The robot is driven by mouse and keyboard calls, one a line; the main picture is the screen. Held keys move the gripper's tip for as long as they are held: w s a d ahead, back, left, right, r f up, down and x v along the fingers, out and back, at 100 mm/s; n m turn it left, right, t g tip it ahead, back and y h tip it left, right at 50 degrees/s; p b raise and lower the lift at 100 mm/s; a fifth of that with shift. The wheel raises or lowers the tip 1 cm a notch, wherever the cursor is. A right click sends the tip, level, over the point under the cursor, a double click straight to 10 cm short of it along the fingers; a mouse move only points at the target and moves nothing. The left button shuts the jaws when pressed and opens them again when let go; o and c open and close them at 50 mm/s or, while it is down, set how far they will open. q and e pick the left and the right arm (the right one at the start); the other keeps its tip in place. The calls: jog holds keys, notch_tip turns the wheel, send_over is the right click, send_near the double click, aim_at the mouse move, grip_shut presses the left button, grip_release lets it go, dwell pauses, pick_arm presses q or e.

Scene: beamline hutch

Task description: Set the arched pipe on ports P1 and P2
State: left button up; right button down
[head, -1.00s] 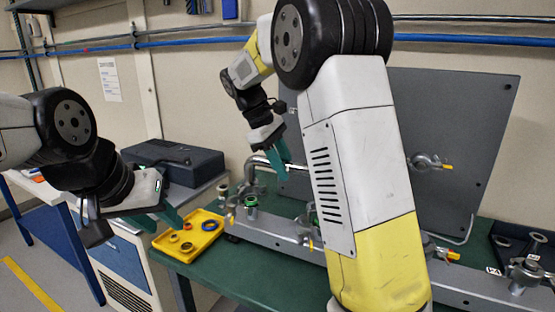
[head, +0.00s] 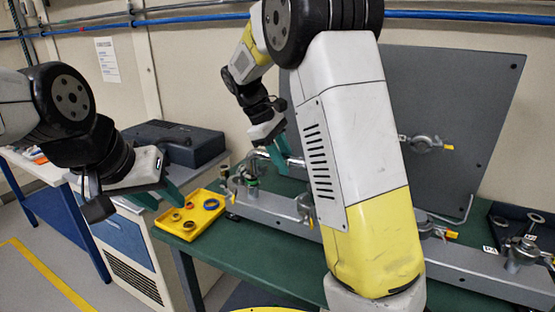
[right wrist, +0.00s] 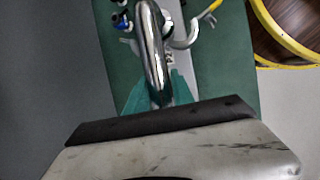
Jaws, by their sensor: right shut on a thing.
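The arched pipe (head: 260,154) is a shiny metal bend, held by my right gripper (head: 282,158) above the left part of the grey rail. In the right wrist view the pipe (right wrist: 151,45) runs between the teal fingers (right wrist: 160,88), which are shut on it. Its left leg in the head view is over or at a port with a green ring and clamp (head: 250,181); I cannot tell whether they touch. Another clamped port (head: 304,207) is partly hidden by my right arm. My left gripper (head: 158,192) is open and empty, left of the yellow tray.
The yellow tray (head: 181,236) with several rings sits on the green bench's left end. A black case (head: 190,148) stands behind it. A grey panel (head: 470,100) with a clamp rises behind the rail (head: 455,262). More clamps and a dark tray are at right.

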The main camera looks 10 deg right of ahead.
jog(key=shift+f, duration=0.6)
dwell(1.6)
jog(key=c, duration=1)
grip_release()
jog(key=v, duration=0.6)
jog(key=shift+w+a+r, duration=0.1)
jog(key=shift+a+r, duration=0.1)
jog(key=shift+r, duration=0.15)
jog(key=shift+a+r, duration=0.1)
jog(key=shift+r, duration=0.2)
jog(key=shift+s+d+r, duration=0.2)
jog(key=shift+s+r, duration=0.05)
jog(key=s+d+m+t+y, duration=0.2)
jog(key=s+m, duration=0.1)
jog(key=s, duration=0.4)
jog(key=s+d+m+t+y, duration=0.2)
jog(key=s+m, duration=0.1)
jog(key=s, duration=0.4)
jog(key=s+d+m+t+y, duration=0.1)
jog(key=s+m+t+y, duration=0.2)
jog(key=s, duration=0.5)
jog(key=shift+s+d+f+m, duration=0.1)
jog(key=shift+d+f+m, duration=0.3)
jog(key=shift+m, duration=0.2)
